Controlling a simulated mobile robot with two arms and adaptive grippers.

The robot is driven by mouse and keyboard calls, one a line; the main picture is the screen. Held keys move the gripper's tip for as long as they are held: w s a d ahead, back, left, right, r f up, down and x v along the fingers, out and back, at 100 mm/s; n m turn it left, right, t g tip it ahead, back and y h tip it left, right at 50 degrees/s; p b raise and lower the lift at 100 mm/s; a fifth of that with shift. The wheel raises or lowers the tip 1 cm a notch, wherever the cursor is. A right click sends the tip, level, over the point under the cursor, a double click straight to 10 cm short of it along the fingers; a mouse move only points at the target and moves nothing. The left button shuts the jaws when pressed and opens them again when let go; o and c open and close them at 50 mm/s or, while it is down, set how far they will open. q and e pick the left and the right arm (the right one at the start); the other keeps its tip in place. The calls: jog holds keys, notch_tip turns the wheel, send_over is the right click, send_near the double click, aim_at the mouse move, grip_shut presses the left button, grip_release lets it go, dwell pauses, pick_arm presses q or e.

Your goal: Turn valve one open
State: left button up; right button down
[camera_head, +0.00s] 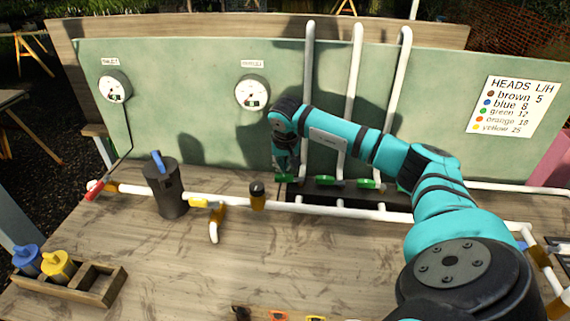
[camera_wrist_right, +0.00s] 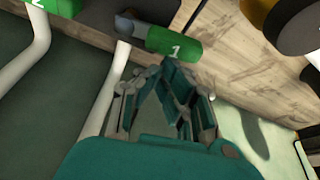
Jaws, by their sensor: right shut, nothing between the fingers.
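Valve one is a green lever marked 1 (camera_wrist_right: 174,43) in the right wrist view. It lies just beyond the fingertips of my right gripper (camera_wrist_right: 168,74), which is shut and empty. In the head view, valve one (camera_head: 286,178) is the leftmost of three green levers on the dark manifold block (camera_head: 390,197). My right gripper (camera_head: 287,165) points down just above it, and partly covers that area. I cannot tell whether the fingers touch the lever. Part of the green lever marked 2 (camera_wrist_right: 62,5) shows at the wrist view's top left. My left gripper is out of view.
White upright pipes (camera_head: 355,70) rise behind the levers against the green panel (camera_head: 190,110). A wooden rack (camera_head: 107,302) is front left. The middle table front is mostly clear.

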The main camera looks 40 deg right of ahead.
aim_at(284, 177)
jog(key=shift+a+n, duration=0.25)
jog(key=shift+n, duration=0.35)
jog(key=shift+s+a+f+n+t+y+b, duration=0.1)
jog(key=shift+s+a+n+t+y+b, duration=0.2)
jog(key=shift+s+a+n+b, duration=0.5)
jog(key=shift+s+a+n+y+b, duration=0.15)
jog(key=shift+a+n+y+b, duration=0.25)
jog(key=shift+n, duration=0.4)
jog(key=shift+s+a+b, duration=0.25)
jog(key=shift+s+b, duration=0.2)
jog(key=shift+s, duration=0.05)
jog(key=shift+s+a+b, duration=0.2)
jog(key=shift+s+b, duration=0.25)
jog(key=shift+s+a+b, duration=0.1)
jog(key=shift+s+b, duration=0.5)
jog(key=shift+s, duration=0.4)
